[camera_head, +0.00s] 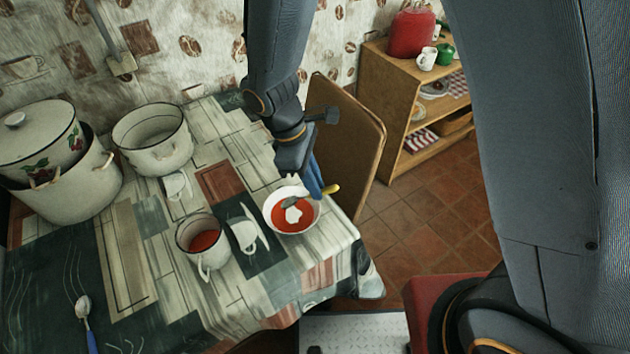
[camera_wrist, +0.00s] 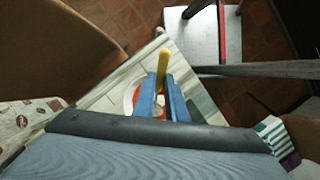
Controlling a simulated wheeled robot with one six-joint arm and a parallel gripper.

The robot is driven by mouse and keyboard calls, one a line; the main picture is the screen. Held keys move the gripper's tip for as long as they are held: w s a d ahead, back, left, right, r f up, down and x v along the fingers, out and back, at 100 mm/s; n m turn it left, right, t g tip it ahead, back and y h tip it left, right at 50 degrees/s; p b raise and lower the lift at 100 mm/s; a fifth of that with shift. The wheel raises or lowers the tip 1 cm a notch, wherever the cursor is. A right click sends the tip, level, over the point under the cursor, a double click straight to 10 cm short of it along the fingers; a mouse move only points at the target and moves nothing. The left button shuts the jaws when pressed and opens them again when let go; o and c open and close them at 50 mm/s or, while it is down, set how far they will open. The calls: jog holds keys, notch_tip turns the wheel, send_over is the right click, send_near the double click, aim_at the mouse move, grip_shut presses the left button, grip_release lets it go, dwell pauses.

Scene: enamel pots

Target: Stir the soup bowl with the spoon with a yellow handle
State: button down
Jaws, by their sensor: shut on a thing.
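The soup bowl (camera_head: 277,221) is white, with red soup and a white dollop, near the table's right edge. It shows partly in the wrist view (camera_wrist: 128,97), behind my gripper's fingers. My gripper (camera_head: 315,186) is over the bowl's right rim, shut on the spoon with a yellow handle (camera_head: 331,189). The yellow handle also stands out between the blue fingers in the wrist view (camera_wrist: 163,62). The spoon's dark head (camera_head: 290,201) is over the soup, beside the dollop. I cannot tell how deep it sits.
A mug of red soup (camera_head: 200,262) stands left of the bowl on the patterned table (camera_head: 150,290). Enamel pots (camera_head: 155,155) stand farther back. A blue-handled spoon (camera_head: 84,308) lies front left.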

jog(key=b, duration=0.3)
send_over(315, 216)
jog(key=shift+f, duration=2.95)
